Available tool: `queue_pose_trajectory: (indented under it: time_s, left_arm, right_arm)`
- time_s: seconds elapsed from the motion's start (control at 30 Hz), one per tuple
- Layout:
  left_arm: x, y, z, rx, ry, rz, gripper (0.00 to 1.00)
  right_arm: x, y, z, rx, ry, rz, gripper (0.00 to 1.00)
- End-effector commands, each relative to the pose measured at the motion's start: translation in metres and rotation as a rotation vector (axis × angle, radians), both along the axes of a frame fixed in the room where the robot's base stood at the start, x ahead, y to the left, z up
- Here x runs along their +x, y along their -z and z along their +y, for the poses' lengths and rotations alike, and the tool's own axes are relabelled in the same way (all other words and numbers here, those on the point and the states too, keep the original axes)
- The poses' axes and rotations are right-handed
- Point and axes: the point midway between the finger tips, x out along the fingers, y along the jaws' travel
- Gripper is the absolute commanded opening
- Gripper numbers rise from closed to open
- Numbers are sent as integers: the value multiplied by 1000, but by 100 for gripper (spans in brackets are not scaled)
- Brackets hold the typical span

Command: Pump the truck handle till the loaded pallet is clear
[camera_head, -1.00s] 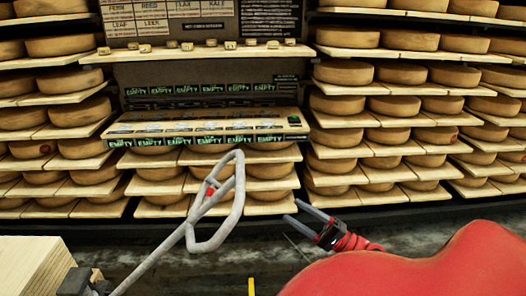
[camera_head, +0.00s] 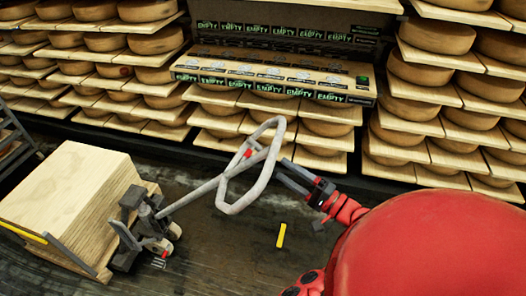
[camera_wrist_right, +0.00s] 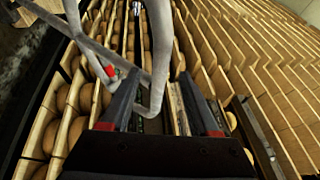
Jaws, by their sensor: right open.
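The grey pallet truck handle (camera_head: 226,196) ends in a loop and leans up to the right from the truck (camera_head: 150,228), with a red part at the loop's base. The truck stands at a big pale wooden block load (camera_head: 70,200) at the left; the pallet's bottom edge and its gap to the floor are unclear. My right gripper (camera_head: 283,172) is open, its fingertips at the right side of the loop. In the right wrist view the loop (camera_wrist_right: 160,50) passes across the space between the open fingers (camera_wrist_right: 158,82); contact cannot be told. My left gripper is not in view.
A yellow floor mark (camera_head: 281,235) lies on the dark floor right of the truck. A dark rack (camera_head: 15,140) stands at the left edge.

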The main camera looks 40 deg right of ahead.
Motion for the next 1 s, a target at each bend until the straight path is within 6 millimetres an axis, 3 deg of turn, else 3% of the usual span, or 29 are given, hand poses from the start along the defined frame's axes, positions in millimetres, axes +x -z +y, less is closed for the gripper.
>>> queue_pose_trajectory:
  time_s: [0.4,0.6,0.87,1.0]
  left_arm:
    - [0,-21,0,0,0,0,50]
    - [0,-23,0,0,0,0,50]
    - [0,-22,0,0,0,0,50]
    - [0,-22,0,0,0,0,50]
  right_arm:
    - [70,-13,23,-2,-4,0,62]
    - [82,-13,27,-2,-3,0,62]
    - [82,-13,26,-1,0,0,62]
    - [82,-13,26,-1,0,0,37]
